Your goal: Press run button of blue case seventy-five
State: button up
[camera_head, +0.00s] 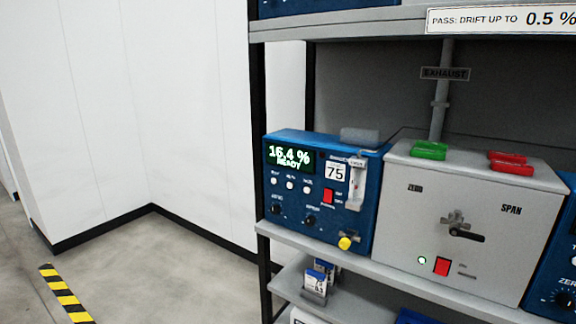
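The blue case (292,238) labelled 75 stands at the left end of the middle shelf. Its green display (289,158) reads 16.4 % READY. Below the display is a row of three small pale round buttons, left (274,180), middle (290,185) and right (307,189). Their captions are too small to read, so I cannot tell which is the run button. A red rocker switch (327,195) sits right of them, under the 75 label (335,172). Two black knobs and a yellow knob (346,243) are lower down. My gripper is not in view.
A grey ZERO/SPAN box (410,230) stands right of the case, with green and red blocks on top. Another blue case (563,285) is at the right edge. Shelf edges (330,257) and a black post (256,120) frame the rack. Open floor (150,270) lies left.

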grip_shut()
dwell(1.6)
